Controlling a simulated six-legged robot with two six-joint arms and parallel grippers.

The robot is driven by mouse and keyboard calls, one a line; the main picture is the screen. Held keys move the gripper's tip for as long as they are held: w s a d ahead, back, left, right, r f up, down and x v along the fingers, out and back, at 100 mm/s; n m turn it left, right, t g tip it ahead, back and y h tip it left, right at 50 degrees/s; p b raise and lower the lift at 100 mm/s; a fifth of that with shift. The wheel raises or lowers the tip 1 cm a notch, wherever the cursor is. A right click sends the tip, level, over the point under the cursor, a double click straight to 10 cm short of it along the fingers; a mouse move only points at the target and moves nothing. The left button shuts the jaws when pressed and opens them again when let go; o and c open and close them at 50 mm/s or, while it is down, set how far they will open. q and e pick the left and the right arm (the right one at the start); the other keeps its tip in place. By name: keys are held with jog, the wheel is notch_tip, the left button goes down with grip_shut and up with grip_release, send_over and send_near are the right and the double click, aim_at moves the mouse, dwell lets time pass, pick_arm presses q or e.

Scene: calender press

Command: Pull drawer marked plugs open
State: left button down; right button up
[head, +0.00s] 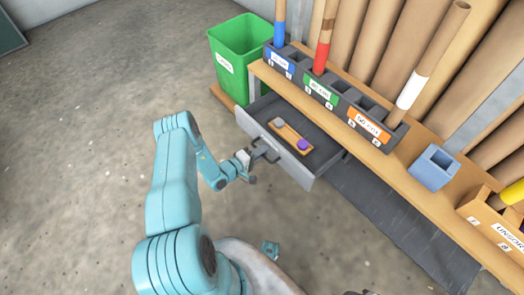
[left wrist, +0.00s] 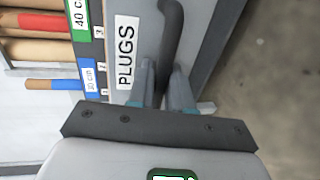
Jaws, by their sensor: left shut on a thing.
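The grey drawer (head: 294,168) stands pulled out from under the wooden bench. A wooden strip (head: 292,138) with a purple plug (head: 304,145) lies inside it. In the left wrist view, the label PLUGS (left wrist: 126,52) is on the drawer front beside the dark bar handle (left wrist: 172,28). My left gripper (head: 252,162) is at the drawer front, and its fingers (left wrist: 163,82) are shut on the handle.
A green bin (head: 238,62) stands left of the drawer. The bench (head: 432,155) carries labelled racks (head: 318,90) with tubes, a blue block (head: 434,168) and a wooden box (head: 490,215). The concrete floor left of the drawer is clear.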

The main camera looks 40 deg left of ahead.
pick_arm(q)
jog(key=c, duration=1.2)
grip_release()
jog(key=p+v, duration=0.3)
jog(key=v, duration=1.3)
jog(key=shift+s, duration=0.15)
jog(key=shift+r, duration=0.1)
